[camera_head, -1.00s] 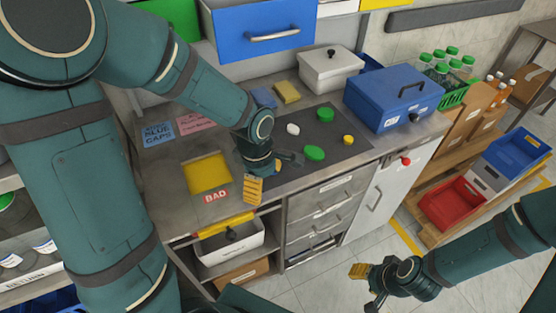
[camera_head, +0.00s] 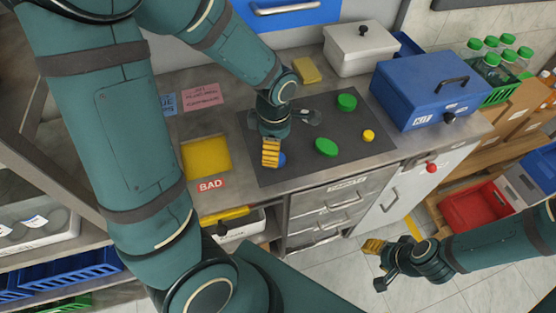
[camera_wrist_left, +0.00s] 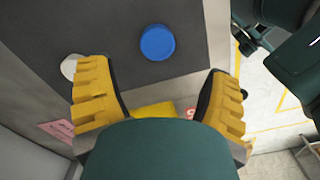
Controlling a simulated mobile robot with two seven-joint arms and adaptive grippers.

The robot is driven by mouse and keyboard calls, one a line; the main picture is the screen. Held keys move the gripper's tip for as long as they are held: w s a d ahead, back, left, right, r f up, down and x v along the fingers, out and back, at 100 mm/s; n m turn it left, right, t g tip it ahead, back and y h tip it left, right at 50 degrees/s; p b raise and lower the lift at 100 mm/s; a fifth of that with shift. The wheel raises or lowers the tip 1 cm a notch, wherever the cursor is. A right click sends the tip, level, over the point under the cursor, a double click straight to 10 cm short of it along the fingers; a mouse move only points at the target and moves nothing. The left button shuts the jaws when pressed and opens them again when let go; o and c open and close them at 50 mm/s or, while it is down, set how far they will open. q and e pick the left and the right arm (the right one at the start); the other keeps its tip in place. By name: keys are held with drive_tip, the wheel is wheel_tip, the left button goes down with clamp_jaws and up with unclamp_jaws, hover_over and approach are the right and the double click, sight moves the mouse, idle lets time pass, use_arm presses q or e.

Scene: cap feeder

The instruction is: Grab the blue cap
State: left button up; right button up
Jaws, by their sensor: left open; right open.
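The blue cap (camera_head: 281,159) lies on the dark mat (camera_head: 285,173), partly hidden behind a yellow finger of my left gripper in the head view. My left gripper (camera_head: 292,140) is open and empty above the mat. In the left wrist view the round blue cap (camera_wrist_left: 157,43) shows whole, ahead of the gap between the two spread yellow fingers (camera_wrist_left: 160,78) and apart from them. My right gripper (camera_head: 375,265) is open and empty, out in front of the cabinet.
Green caps (camera_head: 326,147) and a yellow cap (camera_head: 369,135) lie on the mat. A white cap (camera_wrist_left: 70,66) is beside a left finger. A yellow area (camera_head: 206,157) with a BAD label (camera_head: 211,184) is left of the mat. A blue box (camera_head: 425,88) stands at the right.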

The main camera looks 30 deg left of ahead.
use_arm(q)
drive_tip(key=shift+w+f+b, duration=0.15)
drive_tip(key=shift+f+b, duration=0.25)
drive_tip(key=shift+f, duration=1.1)
drive_tip(key=shift+w+f+b, duration=0.1)
drive_tip(key=shift+f+b, duration=0.3)
drive_tip(key=shift+f, duration=1.05)
drive_tip(key=shift+c, duration=0.3)
drive_tip(key=c, duration=0.7)
